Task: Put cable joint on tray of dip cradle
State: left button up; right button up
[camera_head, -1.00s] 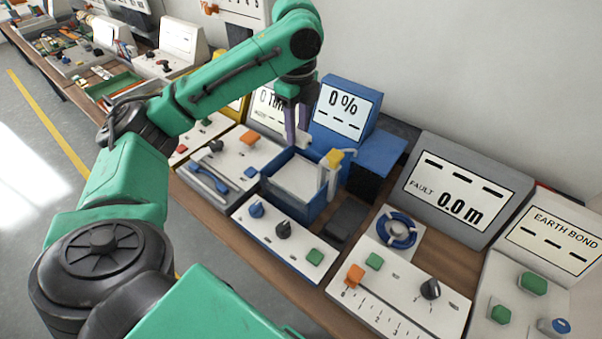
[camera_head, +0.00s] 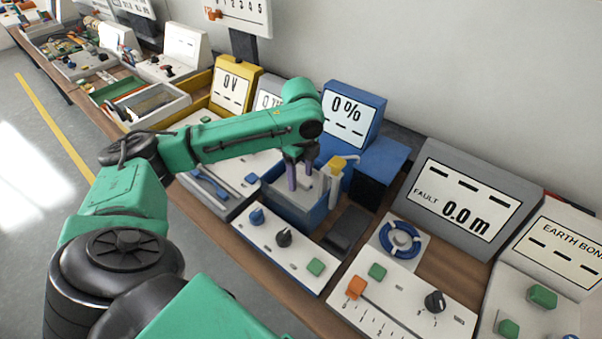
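My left gripper (camera_head: 299,180) points down over the blue tank of the dip station (camera_head: 297,216), with its purple fingers a little apart. A small pale piece shows beside the fingertips; I cannot tell whether it is the cable joint, part of the cradle tray, or held. The cradle's white post with a yellow top (camera_head: 338,163) stands at the tank's right side. The fingers and arm hide part of the tank's inside. My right gripper is not in view.
A panel with blue and black knobs and a green button (camera_head: 285,240) lies in front of the tank. A blue display reading 0 % (camera_head: 350,115) stands behind. A blue reel (camera_head: 399,239) and a grey FAULT display (camera_head: 460,200) are to the right.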

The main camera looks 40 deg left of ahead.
aim_at(301, 177)
pick_arm(q)
notch_tip(301, 177, up, 12)
jog(key=shift+r, duration=0.15)
dwell(0.4)
dwell(0.3)
